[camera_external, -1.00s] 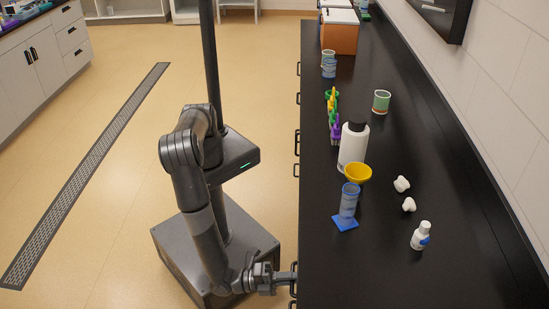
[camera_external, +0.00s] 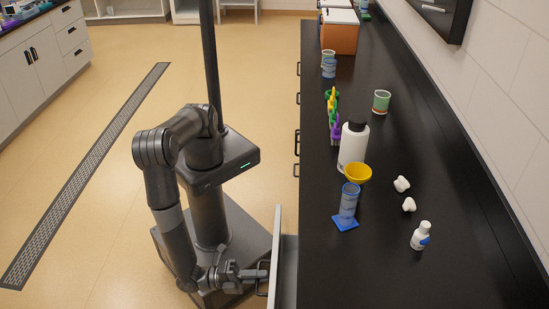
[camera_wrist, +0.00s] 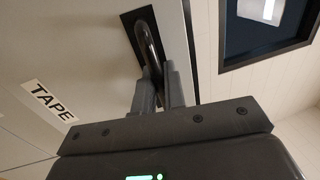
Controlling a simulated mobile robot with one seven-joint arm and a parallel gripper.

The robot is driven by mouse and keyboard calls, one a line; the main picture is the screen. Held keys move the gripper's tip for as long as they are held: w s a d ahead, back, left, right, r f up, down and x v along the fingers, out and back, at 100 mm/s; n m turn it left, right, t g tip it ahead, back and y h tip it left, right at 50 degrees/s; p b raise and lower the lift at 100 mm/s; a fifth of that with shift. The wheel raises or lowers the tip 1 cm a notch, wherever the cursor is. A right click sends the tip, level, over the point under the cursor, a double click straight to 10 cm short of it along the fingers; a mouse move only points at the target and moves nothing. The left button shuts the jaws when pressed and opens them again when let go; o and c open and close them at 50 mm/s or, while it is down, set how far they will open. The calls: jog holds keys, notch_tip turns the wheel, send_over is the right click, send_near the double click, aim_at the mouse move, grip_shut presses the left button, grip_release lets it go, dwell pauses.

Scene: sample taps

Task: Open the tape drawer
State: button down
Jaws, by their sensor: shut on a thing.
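The tape drawer (camera_external: 278,258) stands pulled out from the bench front, toward the left in the external view. Its front also shows in the wrist view, with a "TAPE" label (camera_wrist: 50,101) at the left. My gripper (camera_external: 262,278) is at the outer side of the drawer front. In the wrist view my gripper (camera_wrist: 164,88) has its fingers closed around the dark drawer handle (camera_wrist: 146,42). The inside of the drawer is mostly hidden in the external view.
The black bench top (camera_external: 420,150) holds a white bottle (camera_external: 352,150), a yellow funnel (camera_external: 358,173), a blue cylinder (camera_external: 348,203) and a small white bottle (camera_external: 421,236). More handles line the bench front. The floor (camera_external: 110,220) left of my base is clear.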

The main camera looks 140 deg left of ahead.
jog(key=r+v, duration=0.2)
jog(key=v, duration=1.2)
jog(key=r+v, duration=0.3)
jog(key=v, duration=1)
jog(key=shift+v, duration=0.8)
jog(key=c, duration=1.9)
grip_release()
jog(key=v, duration=1.1)
jog(key=shift+r, duration=0.1)
